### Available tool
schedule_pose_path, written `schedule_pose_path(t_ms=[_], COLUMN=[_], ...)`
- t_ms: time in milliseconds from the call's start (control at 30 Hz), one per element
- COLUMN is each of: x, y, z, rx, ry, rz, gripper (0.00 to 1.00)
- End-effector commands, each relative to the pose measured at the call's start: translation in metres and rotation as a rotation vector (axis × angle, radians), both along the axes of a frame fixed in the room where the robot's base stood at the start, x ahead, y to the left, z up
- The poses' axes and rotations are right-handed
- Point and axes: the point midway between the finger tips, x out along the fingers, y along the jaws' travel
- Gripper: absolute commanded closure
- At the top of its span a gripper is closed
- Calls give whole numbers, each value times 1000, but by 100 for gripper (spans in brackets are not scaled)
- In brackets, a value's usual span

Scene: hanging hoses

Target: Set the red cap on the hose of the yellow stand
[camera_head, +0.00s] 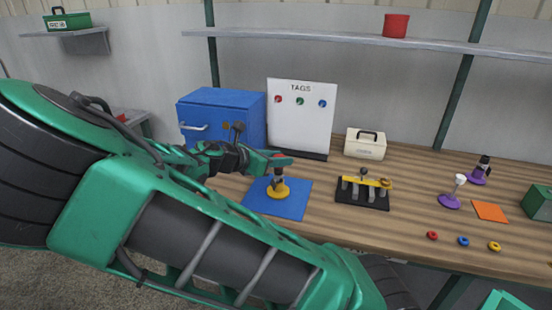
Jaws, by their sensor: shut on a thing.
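The yellow stand (278,192) stands on a blue mat (295,207) on the bench. Its short dark hose (277,177) points upward from the yellow base. My gripper (281,160) is just above the hose top, shut on a small red piece that looks like the red cap (276,156). The fingers hide most of the cap. I cannot tell whether the cap touches the hose end.
A black rack (362,202) with grey posts and a yellow bar stands right of the mat. A blue cabinet (237,108) and TAGS board (303,115) stand behind. Purple stands (449,202), an orange mat (489,211) and small rings (463,241) lie farther right.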

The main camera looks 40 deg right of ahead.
Motion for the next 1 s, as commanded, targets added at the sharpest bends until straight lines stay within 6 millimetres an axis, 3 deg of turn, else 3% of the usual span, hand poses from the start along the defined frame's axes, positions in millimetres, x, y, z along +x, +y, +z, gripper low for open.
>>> schedule_pose_path(t_ms=[1000], x=[0], y=[0], z=[-22], rx=[0], ry=[1], rz=[0], gripper=[89])
